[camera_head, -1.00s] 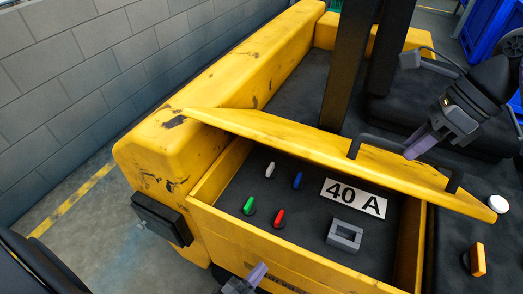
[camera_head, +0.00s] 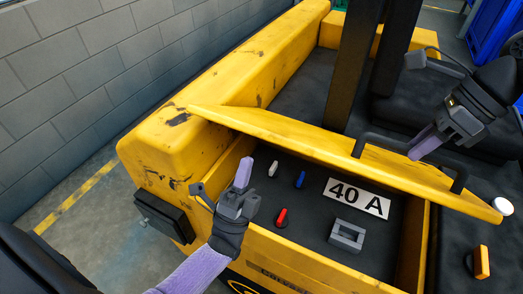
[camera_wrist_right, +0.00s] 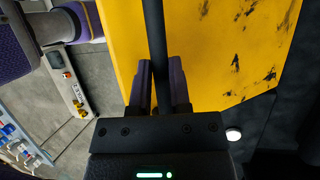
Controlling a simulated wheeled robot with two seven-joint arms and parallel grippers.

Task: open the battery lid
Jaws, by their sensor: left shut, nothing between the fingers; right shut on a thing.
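The yellow battery lid (camera_head: 300,138) stands raised and tilted over the battery compartment (camera_head: 292,244), whose inside is visible. A black handle (camera_head: 400,146) runs along the lid. My right gripper (camera_head: 420,150) is shut on the handle. In the right wrist view the handle bar (camera_wrist_right: 154,25) passes between the fingers of this gripper (camera_wrist_right: 160,80), with the yellow lid (camera_wrist_right: 215,45) behind it. My left gripper (camera_head: 243,173) is shut and empty, over the front left of the compartment. It hides the green plug seen earlier.
Inside the compartment are a white plug (camera_head: 273,169), a blue plug (camera_head: 300,179), a red plug (camera_head: 282,217), a "40 A" label (camera_head: 357,197) and a grey block (camera_head: 347,235). A white button (camera_head: 503,206) and an orange switch (camera_head: 481,262) sit to the right. A dark post (camera_head: 352,60) rises behind the lid.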

